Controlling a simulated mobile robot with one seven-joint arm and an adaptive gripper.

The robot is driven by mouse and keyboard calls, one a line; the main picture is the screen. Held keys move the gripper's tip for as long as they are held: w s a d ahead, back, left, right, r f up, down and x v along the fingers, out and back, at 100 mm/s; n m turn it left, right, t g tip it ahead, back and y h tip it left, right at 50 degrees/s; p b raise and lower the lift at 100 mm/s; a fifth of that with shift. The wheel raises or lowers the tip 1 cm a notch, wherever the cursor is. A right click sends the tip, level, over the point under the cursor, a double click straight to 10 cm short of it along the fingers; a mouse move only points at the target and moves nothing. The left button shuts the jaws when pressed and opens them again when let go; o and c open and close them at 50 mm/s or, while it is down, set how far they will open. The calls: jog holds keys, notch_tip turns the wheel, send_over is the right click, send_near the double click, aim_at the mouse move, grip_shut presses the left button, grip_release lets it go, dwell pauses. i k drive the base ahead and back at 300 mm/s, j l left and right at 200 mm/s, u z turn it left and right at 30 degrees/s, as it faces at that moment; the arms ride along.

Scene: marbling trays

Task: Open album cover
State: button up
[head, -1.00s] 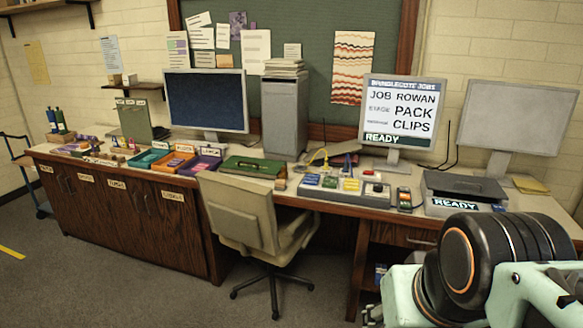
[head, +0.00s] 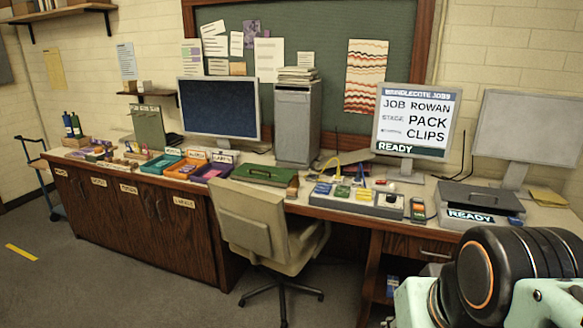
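No object is clearly marked as the album. A flat green item with a small handle-like fitting (head: 265,174) lies closed on the desk behind the chair; I cannot tell whether it is the album. A grey-green upright board (head: 148,126) stands further left on the counter, and I cannot tell what it is either. My gripper is not in view. Only a part of my arm, dark and mint green, shows at the lower right, well apart from both items.
A beige office chair (head: 245,222) stands in front of the desk. Teal, orange and purple trays (head: 212,173) sit left of the green item. A control panel (head: 357,205), monitors (head: 416,120) and a grey READY device (head: 480,203) are to the right.

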aim_at(264, 169)
jog(key=i+j+z, duration=0.45)
jog(key=i+j, duration=1.45)
jog(key=j, duration=0.1)
